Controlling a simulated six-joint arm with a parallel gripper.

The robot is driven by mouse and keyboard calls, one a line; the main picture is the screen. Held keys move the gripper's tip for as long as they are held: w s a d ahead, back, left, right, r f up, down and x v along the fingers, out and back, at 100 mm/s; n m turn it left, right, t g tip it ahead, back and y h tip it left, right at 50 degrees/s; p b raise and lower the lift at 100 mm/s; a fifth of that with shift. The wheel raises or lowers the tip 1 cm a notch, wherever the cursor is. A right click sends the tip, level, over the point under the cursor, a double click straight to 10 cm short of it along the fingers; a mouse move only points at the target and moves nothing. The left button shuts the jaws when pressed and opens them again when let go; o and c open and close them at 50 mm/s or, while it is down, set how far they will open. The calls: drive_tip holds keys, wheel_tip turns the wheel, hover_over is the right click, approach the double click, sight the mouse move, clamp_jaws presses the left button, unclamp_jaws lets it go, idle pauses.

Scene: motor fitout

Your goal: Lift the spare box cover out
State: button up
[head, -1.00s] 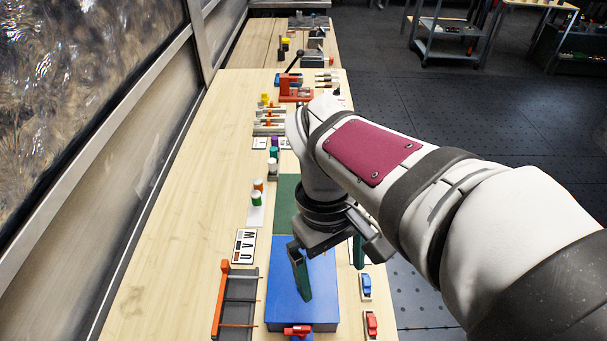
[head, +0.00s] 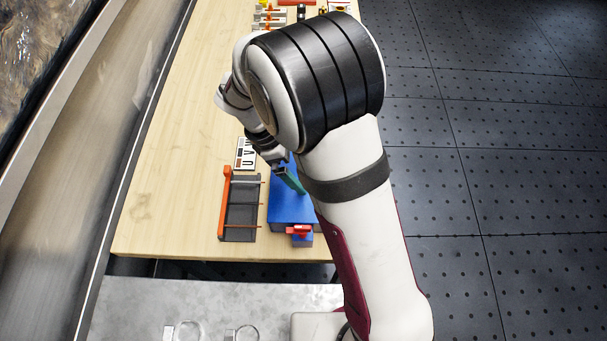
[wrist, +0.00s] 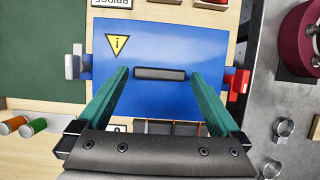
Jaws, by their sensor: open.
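The blue box cover (wrist: 150,95) fills the middle of the wrist view. It has a black bar handle (wrist: 160,74) and a yellow warning triangle (wrist: 117,45). A red latch (wrist: 237,82) is at its right edge and a grey latch (wrist: 76,65) at its left. My gripper (wrist: 160,71) is open, its green fingers on either side of the handle; their height above the cover is unclear. In the head view the blue box (head: 289,210) is partly hidden by my arm, with the red latch (head: 299,230) on its near side.
A rack with an orange bar (head: 224,200) and dark compartments stands left of the box. A letter plate (head: 245,153) lies behind it. A green mat (wrist: 40,55) borders the box in the wrist view. The wooden table (head: 165,190) is clear at left.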

drive_tip(key=shift+d+f, duration=0.25)
drive_tip(key=shift+f, duration=0.3)
clamp_jaws()
drive_tip(key=shift+r, duration=0.1)
drive_tip(key=r, duration=0.4)
drive_tip(key=shift+d+r, duration=0.2)
drive_tip(key=s+d+r, duration=0.2)
drive_tip(key=d+r, duration=0.4)
drive_tip(key=d, duration=0.5)
drive_tip(key=shift+s+r, duration=0.25)
drive_tip(key=shift+s, duration=0.05)
